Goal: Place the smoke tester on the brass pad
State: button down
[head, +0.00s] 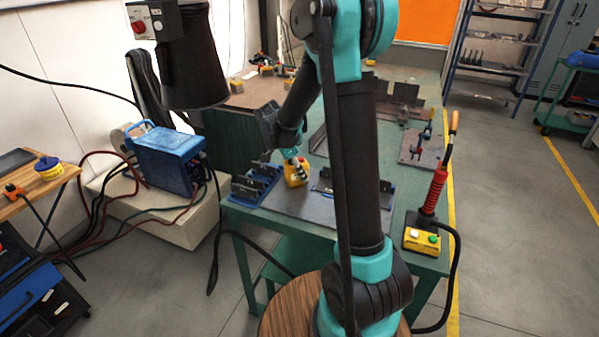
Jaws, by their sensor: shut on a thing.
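My gripper (288,153) reaches down over the near left part of the green table, seen small and partly from behind. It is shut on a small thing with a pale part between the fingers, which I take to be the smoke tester. A yellow piece (296,173) shows right under the fingertips, low over the table. I cannot tell whether it is part of the held thing or a separate thing beneath it. I cannot make out the brass pad for sure; my arm hides part of the table.
A blue rack (254,186) stands close left of my gripper, and a dark angled bar (322,188) lies to its right. A blue welder (166,160) sits left of the table.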

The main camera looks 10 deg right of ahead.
jog(key=shift+f, duration=0.1)
jog(key=c, duration=0.8)
grip_release()
jog(key=shift+o, duration=0.2)
jog(key=v, duration=1.2)
jog(key=shift+s, duration=0.1)
